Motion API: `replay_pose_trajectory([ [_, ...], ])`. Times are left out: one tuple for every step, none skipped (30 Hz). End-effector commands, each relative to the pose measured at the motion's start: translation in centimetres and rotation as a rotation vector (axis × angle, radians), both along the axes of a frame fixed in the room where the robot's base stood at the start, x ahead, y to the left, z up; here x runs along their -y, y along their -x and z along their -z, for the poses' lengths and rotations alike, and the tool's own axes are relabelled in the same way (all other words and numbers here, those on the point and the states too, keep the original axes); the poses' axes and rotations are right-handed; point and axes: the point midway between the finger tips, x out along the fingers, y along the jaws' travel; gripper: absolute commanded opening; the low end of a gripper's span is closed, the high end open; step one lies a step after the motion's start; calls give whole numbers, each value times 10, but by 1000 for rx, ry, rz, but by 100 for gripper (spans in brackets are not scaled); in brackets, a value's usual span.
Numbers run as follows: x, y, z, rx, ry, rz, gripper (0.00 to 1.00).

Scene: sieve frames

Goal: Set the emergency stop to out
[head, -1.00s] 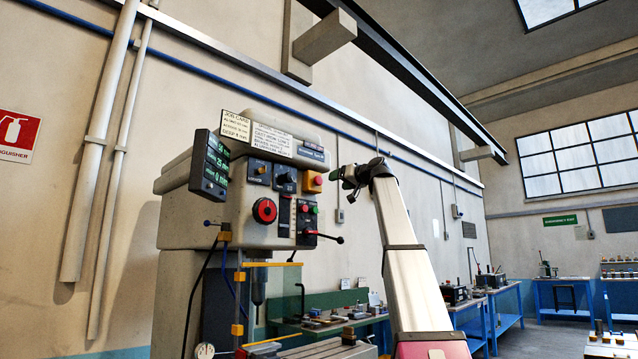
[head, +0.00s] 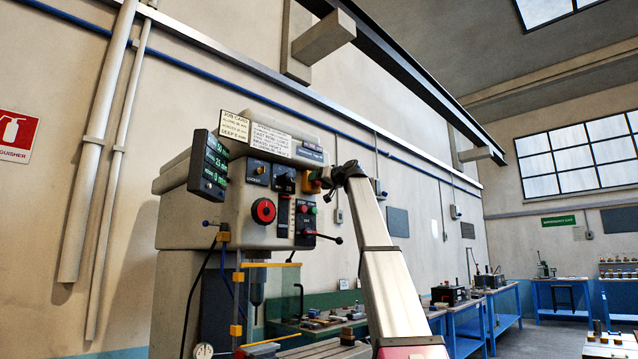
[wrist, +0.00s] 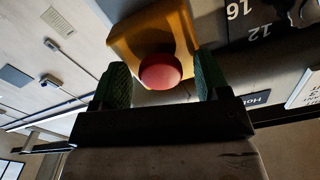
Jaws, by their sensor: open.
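The emergency stop is a round red button (wrist: 160,72) on a yellow-orange box (wrist: 150,32), upright in front of my gripper in the wrist view. In the head view the box (head: 312,187) shows at the right end of the machine's control panel, and my gripper (head: 323,176) covers most of it. In the wrist view my gripper (wrist: 162,66) is open, with one green-padded finger on each side of the red button. Visible gaps lie between button and fingers. Whether the button is in or out is hard to tell from this angle.
The panel also has a large red knob (head: 263,211), a dark selector (head: 285,181) beside the stop, and a lever (head: 328,238) below. A display (head: 208,163) juts out at the left.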

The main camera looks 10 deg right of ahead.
Motion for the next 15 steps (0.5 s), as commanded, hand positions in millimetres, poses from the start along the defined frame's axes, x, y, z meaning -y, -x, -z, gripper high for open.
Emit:
replay_pose_trajectory([
  [-1, -1, 0, 0, 0, 0, 69],
  [-1, -2, 0, 0, 0, 0, 69],
  [-1, -2, 0, 0, 0, 0, 69],
  [-1, -2, 0, 0, 0, 0, 69],
  [-1, -2, 0, 0, 0, 0, 69],
  [-1, -1, 0, 0, 0, 0, 69],
  [-1, -1, 0, 0, 0, 0, 69],
  [-1, -1, 0, 0, 0, 0, 69],
  [-1, -1, 0, 0, 0, 0, 62],
  [-1, -1, 0, 0, 0, 0, 52],
  [-1, -1, 0, 0, 0, 0, 43],
  [-1, -1, 0, 0, 0, 0, 30],
  [-1, -1, 0, 0, 0, 0, 20],
  [-1, -1, 0, 0, 0, 0, 10],
  [-1, -1, 0, 0, 0, 0, 0],
])
